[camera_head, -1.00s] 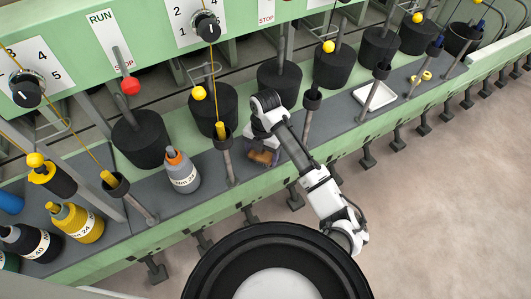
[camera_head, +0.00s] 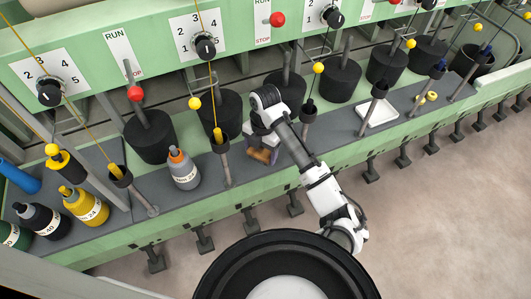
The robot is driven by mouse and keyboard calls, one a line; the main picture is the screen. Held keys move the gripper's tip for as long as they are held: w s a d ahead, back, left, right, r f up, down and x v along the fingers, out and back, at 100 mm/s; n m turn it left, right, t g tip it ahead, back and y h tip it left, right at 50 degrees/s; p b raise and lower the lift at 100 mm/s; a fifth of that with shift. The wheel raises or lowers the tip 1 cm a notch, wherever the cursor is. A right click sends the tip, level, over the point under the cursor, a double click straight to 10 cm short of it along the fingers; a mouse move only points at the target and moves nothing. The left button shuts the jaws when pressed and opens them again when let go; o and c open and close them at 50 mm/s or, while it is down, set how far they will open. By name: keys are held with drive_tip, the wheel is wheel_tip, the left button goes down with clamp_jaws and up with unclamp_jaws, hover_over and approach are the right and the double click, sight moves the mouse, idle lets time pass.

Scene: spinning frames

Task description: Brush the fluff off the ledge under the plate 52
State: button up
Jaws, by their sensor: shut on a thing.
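My gripper (camera_head: 260,143) points down over the dark grey ledge (camera_head: 335,139), between two slanted metal posts. It is shut on a small brown, wooden-looking thing (camera_head: 262,155), probably a brush. Its fingers are partly hidden by my white wrist, and I cannot tell whether the brown thing touches the ledge. A small purple patch (camera_head: 276,157) shows beside it; I cannot tell whether it is part of the brush or fluff. No plate reading 52 is legible, and I cannot make out fluff clearly.
A grey bobbin (camera_head: 184,172) with an orange tip stands left of my gripper. A yellow bobbin (camera_head: 84,207) is farther left. Black pots (camera_head: 217,110) line the back of the ledge. A white tray (camera_head: 378,113) lies to the right. The green front edge (camera_head: 335,166) borders open floor.

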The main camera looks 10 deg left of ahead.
drive_tip(key=shift+r, duration=0.8)
